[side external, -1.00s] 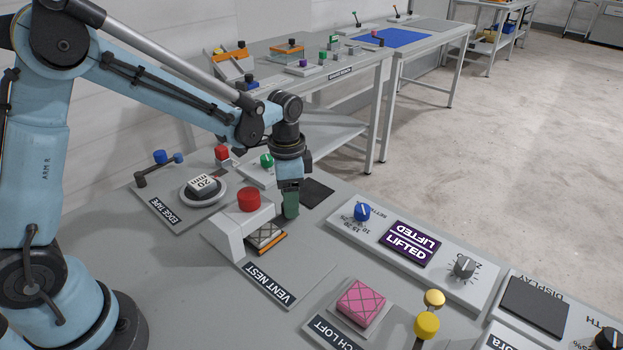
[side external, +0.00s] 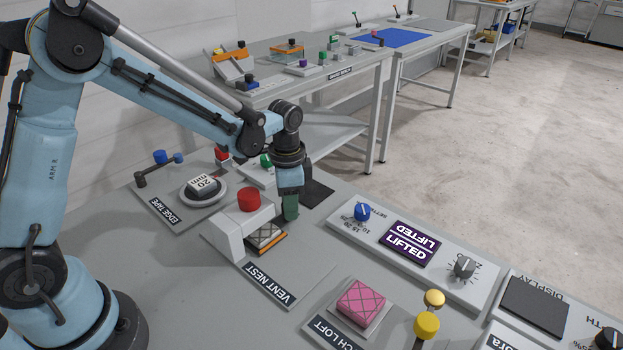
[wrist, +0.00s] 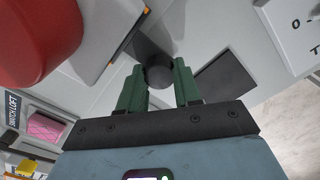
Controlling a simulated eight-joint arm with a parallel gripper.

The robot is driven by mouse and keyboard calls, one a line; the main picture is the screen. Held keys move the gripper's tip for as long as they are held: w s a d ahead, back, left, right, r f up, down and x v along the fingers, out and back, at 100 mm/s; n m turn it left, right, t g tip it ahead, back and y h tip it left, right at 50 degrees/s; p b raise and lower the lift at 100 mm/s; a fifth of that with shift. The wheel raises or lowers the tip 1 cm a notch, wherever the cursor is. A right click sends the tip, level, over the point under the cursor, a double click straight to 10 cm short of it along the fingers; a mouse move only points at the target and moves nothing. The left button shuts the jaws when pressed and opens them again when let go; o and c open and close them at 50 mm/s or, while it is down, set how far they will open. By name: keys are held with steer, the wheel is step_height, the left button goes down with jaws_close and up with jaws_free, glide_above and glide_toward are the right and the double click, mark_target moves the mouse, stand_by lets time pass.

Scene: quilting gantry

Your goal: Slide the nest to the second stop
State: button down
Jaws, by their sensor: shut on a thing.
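In the wrist view my gripper (wrist: 158,82) is shut on a dark round knob (wrist: 157,70), one finger on each side. The knob is hidden behind the fingers in the side view. The stop marks cannot be made out.
A dark square plate (side external: 316,192) lies just behind my gripper. A pink pad (side external: 361,302) stands in front. The round edge tape dial (side external: 203,190) is at left.

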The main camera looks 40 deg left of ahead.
steer(key=shift+a, duration=1.8)
steer(key=c, duration=0.8)
jaws_free()
steer(key=shift+d+r, duration=0.1)
steer(key=shift+r, duration=0.3)
step_height(320, 180, up, 11)
steer(key=shift+r, duration=0.15)
